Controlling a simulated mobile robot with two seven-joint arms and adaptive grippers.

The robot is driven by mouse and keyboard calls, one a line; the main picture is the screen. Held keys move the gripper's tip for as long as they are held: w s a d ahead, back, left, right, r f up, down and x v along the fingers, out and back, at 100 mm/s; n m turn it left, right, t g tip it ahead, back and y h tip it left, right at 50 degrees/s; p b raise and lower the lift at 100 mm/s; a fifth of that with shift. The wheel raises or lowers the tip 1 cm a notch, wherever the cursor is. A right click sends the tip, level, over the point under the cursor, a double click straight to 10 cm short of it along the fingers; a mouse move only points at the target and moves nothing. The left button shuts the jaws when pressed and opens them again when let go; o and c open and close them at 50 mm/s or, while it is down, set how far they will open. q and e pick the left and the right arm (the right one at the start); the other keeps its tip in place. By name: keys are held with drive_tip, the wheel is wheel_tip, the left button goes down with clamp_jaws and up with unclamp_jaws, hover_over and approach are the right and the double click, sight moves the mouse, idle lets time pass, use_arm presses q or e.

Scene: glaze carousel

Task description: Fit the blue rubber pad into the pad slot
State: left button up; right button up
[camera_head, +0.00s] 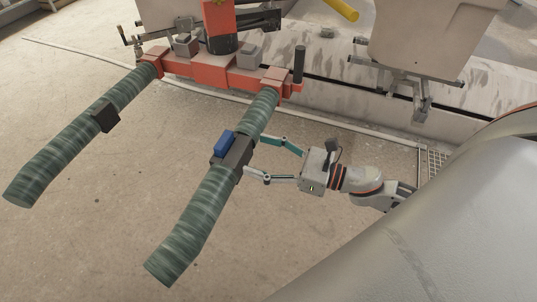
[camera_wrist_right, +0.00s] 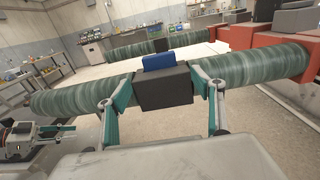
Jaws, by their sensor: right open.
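The blue rubber pad (camera_head: 223,142) is at the far side of a dark block (camera_head: 238,153) on the nearer green-streaked arm (camera_head: 197,212). In the right wrist view the blue pad (camera_wrist_right: 158,60) stands above the top edge of the dark block (camera_wrist_right: 163,88), slightly tilted. I cannot tell how deep it sits, and its lower part is hidden. My right gripper (camera_head: 253,155) is open, its two teal-and-grey fingers reaching to either side of the block. Contact is unclear. A pad slot cannot be made out clearly.
A second green-streaked arm (camera_head: 60,152) with a smaller black block (camera_head: 105,117) runs parallel at left. Both join a red-orange crossbar (camera_head: 210,70). A large grey rounded surface (camera_head: 400,245) fills the lower right. Bare floor (camera_head: 110,235) lies around the arms.

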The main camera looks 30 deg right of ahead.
drive_tip(key=shift+v, duration=0.9)
use_arm(q)
drive_tip(key=shift+a, duration=0.1)
use_arm(e)
drive_tip(key=shift+r, duration=0.25)
use_arm(q)
drive_tip(key=shift+n, duration=0.3)
drive_tip(key=r+p, duration=0.1)
drive_tip(key=p, duration=0.1)
drive_tip(key=d+r+p, duration=0.1)
drive_tip(key=r+p, duration=0.1)
drive_tip(key=p, duration=0.1)
drive_tip(key=r+p, duration=0.1)
drive_tip(key=p, duration=0.1)
drive_tip(key=shift+s+d+r+p, duration=0.15)
drive_tip(key=shift+s+r+p, duration=0.15)
drive_tip(key=shift+r, duration=0.05)
use_arm(e)
drive_tip(key=s+a+f+n+g+h, duration=0.2)
drive_tip(key=s+f+n+h, duration=0.2)
drive_tip(key=f+n, duration=0.5)
drive_tip(key=s+a+f+n+g+h, duration=0.1)
drive_tip(key=s+f+n+h, duration=0.3)
drive_tip(key=n, duration=1.9)
drive_tip(key=s+a+f, duration=0.1)
drive_tip(key=s+f, duration=0.3)
drive_tip(key=s, duration=0.1)
drive_tip(key=shift+f+n+g, duration=0.3)
drive_tip(key=shift+f+g, duration=0.05)
drive_tip(key=shift+g, duration=0.05)
